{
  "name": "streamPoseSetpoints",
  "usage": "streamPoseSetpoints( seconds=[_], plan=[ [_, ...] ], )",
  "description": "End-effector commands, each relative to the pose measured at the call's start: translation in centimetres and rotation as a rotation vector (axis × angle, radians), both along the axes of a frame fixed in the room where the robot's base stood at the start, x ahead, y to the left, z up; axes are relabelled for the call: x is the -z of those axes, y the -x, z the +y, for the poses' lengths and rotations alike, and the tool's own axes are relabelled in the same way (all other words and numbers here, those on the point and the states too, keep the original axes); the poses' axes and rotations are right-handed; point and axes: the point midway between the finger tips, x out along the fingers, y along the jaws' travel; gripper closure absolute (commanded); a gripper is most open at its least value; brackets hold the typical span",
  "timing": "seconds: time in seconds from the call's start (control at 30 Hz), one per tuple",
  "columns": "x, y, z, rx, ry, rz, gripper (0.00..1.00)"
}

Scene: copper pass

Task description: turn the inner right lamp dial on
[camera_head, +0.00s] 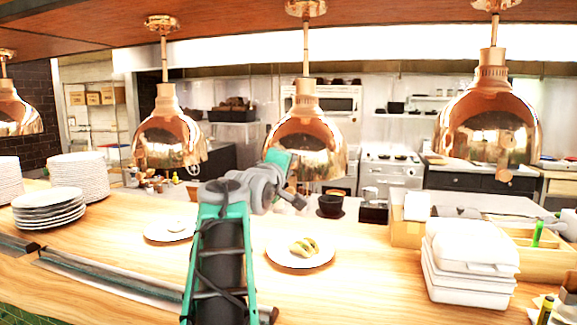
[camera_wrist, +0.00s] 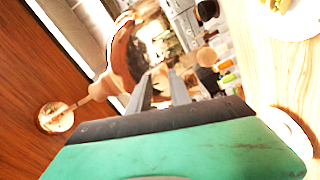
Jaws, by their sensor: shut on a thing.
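Several copper heat lamps hang in a row above the wooden counter. The middle lamp (camera_head: 306,140) hangs behind the end of my arm, which covers its lower left rim. The lamp also shows in the wrist view (camera_wrist: 123,55), tilted by the camera's angle. My gripper (camera_wrist: 162,80) has its two grey fingers close to the lamp's lower rim, shut on a small copper-coloured dial (camera_wrist: 160,73). The dial is mostly hidden between the fingers, and its turned position cannot be made out. The right lamp (camera_head: 488,120) shows a round dial (camera_head: 503,175) at its lower rim.
A plate with food (camera_head: 300,252) lies on the counter (camera_head: 345,290) below the lamp. White stacked containers (camera_head: 470,260) and a wooden tray (camera_head: 555,262) stand at the right. Plate stacks (camera_head: 78,180) stand at the left. The left lamp (camera_head: 168,140) hangs beside my arm.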

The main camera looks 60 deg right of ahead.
Motion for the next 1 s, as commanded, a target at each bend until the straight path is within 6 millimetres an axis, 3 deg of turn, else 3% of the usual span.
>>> streamPoseSetpoints(
  seconds=[0.3, 0.8, 0.83, 1.0],
  plan=[
    [0.08, -0.04, -0.01, 0.0, 0.017, 0.118, 1.0],
    [0.11, -0.03, -0.02, 0.0, 0.02, 0.138, 1.0],
    [0.11, -0.03, -0.02, 0.0, 0.02, 0.138, 0.75],
    [0.07, -0.02, -0.01, 0.0, 0.02, 0.137, 0.61]
  ],
)
